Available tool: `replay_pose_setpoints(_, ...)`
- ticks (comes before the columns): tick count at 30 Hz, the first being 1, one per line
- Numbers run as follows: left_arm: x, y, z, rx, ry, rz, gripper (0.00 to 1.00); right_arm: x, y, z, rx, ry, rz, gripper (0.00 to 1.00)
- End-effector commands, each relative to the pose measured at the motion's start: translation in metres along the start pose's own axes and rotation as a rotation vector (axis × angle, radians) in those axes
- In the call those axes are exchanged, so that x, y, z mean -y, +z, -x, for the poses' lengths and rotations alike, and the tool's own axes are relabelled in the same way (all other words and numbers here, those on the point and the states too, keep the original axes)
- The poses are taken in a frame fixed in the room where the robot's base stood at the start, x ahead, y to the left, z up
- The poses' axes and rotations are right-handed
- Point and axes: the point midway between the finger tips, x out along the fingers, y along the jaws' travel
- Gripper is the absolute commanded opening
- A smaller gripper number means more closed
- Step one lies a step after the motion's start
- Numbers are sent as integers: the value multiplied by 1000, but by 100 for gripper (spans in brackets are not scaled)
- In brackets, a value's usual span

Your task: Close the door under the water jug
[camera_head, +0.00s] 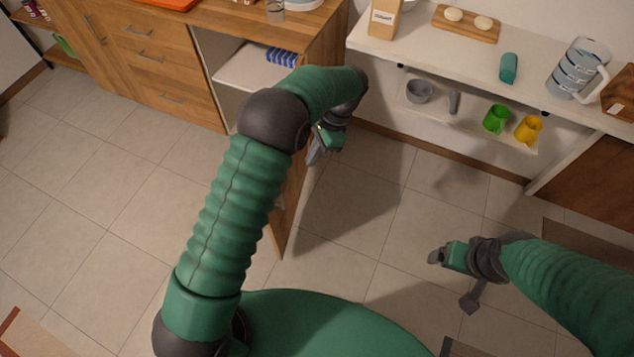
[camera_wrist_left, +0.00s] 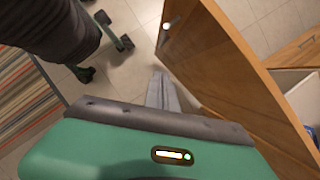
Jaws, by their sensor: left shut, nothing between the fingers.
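A wooden cabinet door (camera_head: 287,205) stands open, swung out from the wooden cabinet (camera_head: 205,100). Part of it is hidden behind my left arm. In the left wrist view the door (camera_wrist_left: 235,70) fills the right side, with a small handle (camera_wrist_left: 171,23) on the face towards me. My left gripper (camera_head: 315,156) is shut and empty, on the outer side of the door; its fingers (camera_wrist_left: 162,92) show close beside it. A glass vessel (camera_head: 275,8) stands on the counter above the open compartment. A blue-and-white jug (camera_head: 578,68) stands on the right shelf. My right gripper (camera_head: 436,257) is away from the door.
The open compartment has a white shelf (camera_head: 245,72) with blue items (camera_head: 282,57). A white shelf unit (camera_head: 420,55) on the right holds a green mug (camera_head: 496,119) and a yellow mug (camera_head: 528,129). The tiled floor (camera_head: 350,220) right of the door is clear.

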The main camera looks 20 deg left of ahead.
Motion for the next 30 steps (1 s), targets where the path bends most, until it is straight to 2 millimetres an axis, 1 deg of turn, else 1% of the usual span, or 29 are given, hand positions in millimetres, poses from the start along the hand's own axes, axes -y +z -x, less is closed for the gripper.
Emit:
replay_pose_setpoints(2,0,0,-4,4,1,-3,0,0,0,0,-1,0,0,83)
replay_pose_setpoints(5,0,0,-18,4,2,-2,0,0,0,-1,-1,0,0,83)
replay_pose_setpoints(16,0,0,-99,4,3,-1,0,0,2,-9,-1,0,0,83)
replay_pose_setpoints(17,1,3,-102,3,2,0,0,0,2,-8,-1,0,0,83)
replay_pose_setpoints(18,1,12,-102,2,2,2,0,0,1,-6,-1,0,0,83)
replay_pose_setpoints(22,0,29,-109,0,1,2,0,0,1,-6,-1,0,0,83)
replay_pose_setpoints(25,0,35,-112,0,0,1,0,0,1,-6,-1,0,0,83)
replay_pose_setpoints(30,1,37,-113,0,0,0,0,0,1,-6,-1,0,0,83)
